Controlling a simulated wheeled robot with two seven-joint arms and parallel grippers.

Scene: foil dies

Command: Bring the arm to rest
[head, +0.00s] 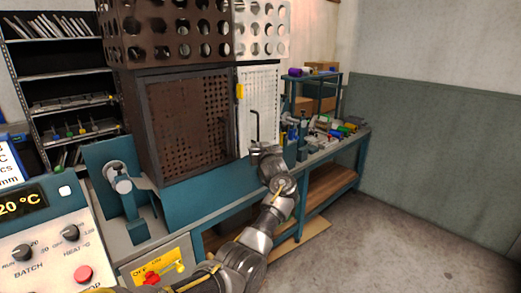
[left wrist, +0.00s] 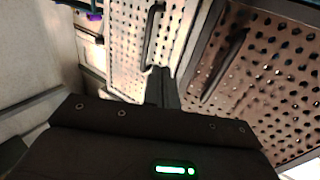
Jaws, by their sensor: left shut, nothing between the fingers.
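My left arm reaches up from the bottom of the head view. Its gripper (head: 264,152) is beside the lower part of a pale perforated panel (head: 259,84) of the cabinet, close to a thin dark bar handle (head: 256,127). In the left wrist view the gripper's fingers (left wrist: 161,87) are together with nothing between them. Beyond them are a dark handle (left wrist: 152,32) on a perforated panel and a second dark handle (left wrist: 223,66) on a browner panel. I cannot tell whether the fingertips touch the panel. My right gripper is not in view.
The cabinet's rusty perforated front (head: 190,122) stands on a blue bench (head: 212,182). A control box (head: 70,245) with knobs and a red button is at front left. Several tools clutter the bench (head: 325,135) behind the gripper. Floor (head: 375,235) at right is clear.

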